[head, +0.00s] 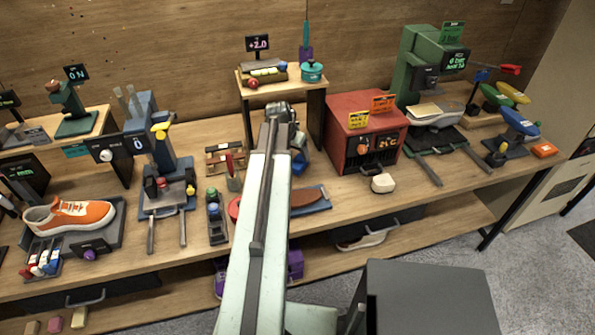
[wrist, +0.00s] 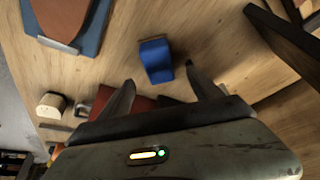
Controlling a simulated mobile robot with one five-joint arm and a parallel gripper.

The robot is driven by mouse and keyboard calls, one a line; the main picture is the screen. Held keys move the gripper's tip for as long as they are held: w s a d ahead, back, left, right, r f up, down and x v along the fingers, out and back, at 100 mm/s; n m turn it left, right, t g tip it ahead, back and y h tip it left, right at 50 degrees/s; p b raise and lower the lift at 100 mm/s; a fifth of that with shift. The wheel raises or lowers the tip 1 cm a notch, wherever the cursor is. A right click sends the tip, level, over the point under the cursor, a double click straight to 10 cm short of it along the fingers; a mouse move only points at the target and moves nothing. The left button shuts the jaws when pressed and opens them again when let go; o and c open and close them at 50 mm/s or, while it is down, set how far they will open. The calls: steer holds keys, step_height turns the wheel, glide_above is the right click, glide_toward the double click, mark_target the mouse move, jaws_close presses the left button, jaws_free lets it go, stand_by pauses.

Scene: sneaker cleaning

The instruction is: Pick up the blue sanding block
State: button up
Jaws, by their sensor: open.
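The blue sanding block (wrist: 155,58) lies on the wooden bench in the wrist view, just beyond and between my fingertips. In the head view a small blue patch (head: 298,167), probably the same block, shows beside my arm, partly hidden by it. My gripper (wrist: 160,77) is open with nothing between its fingers. The block appears apart from both fingers. In the head view my gripper (head: 279,115) is at the far end of my arm and its fingers are hard to make out.
A red heater box (head: 366,138) stands right of my gripper, and a small raised shelf (head: 262,82) stands behind it. A brown sole on a blue board (head: 310,199) lies nearer. A cream block (head: 383,183) sits by the bench's front. Bare wood surrounds the blue block.

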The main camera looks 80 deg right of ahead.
mark_target(299, 161)
steer(key=b+x, duration=0.7)
steer(key=x, duration=0.1)
steer(key=shift+a, duration=0.15)
steer(key=shift+s+r, duration=0.1)
steer(key=shift+r, duration=0.05)
steer(key=shift+c, duration=0.3)
jaws_close()
steer(key=shift+r+p, duration=0.1)
steer(key=shift+p, duration=0.2)
